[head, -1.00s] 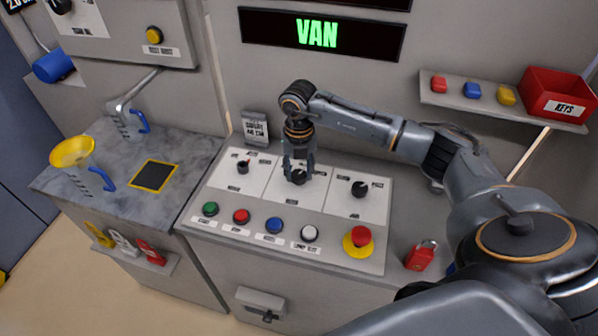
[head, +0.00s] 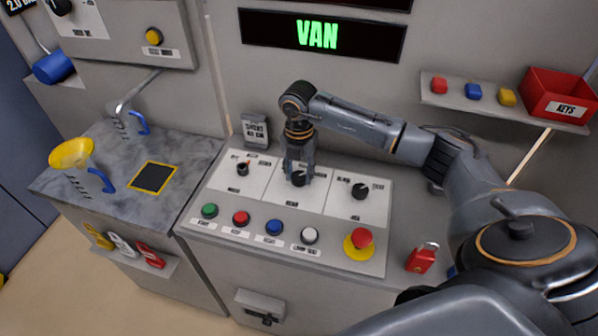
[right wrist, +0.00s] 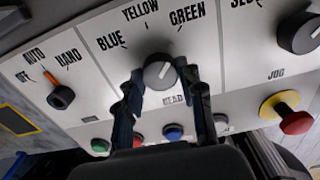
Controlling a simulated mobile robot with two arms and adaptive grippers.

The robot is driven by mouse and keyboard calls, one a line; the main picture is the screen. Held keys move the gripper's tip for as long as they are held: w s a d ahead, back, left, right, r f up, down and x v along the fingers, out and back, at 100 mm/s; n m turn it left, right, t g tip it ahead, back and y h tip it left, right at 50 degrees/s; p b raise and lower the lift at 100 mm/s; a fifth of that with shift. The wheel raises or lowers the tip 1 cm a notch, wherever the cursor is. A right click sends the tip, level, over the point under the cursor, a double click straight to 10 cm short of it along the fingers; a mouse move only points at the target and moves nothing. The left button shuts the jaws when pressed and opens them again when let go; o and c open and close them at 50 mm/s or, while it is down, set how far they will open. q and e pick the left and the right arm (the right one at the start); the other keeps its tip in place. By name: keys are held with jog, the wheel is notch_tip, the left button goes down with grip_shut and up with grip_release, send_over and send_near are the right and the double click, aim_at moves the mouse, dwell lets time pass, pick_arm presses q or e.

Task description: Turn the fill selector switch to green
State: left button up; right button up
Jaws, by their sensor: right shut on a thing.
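The fill selector switch is a round black knob (right wrist: 160,72) on the white middle panel, with BLUE, YELLOW and GREEN printed around it. Its white pointer line leans up and right in the right wrist view, roughly between YELLOW and GREEN. My right gripper (right wrist: 160,82) is shut on this knob, one finger on each side. In the head view the right gripper (head: 299,176) comes down over the knob from above, and its fingers partly hide the knob. My left gripper is not in view.
The OFF/AUTO/HAND switch (right wrist: 61,97) is left of the knob, and another black knob (head: 360,191) is to its right. Green, red, blue and white buttons line the panel's front edge. A red emergency button (head: 361,237) and a red padlock (head: 421,259) are at right.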

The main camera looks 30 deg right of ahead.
aim_at(299, 176)
jog(key=o, duration=1.2)
jog(key=shift+r, duration=0.2)
notch_tip(299, 176, up, 12)
jog(key=shift+f, duration=0.2)
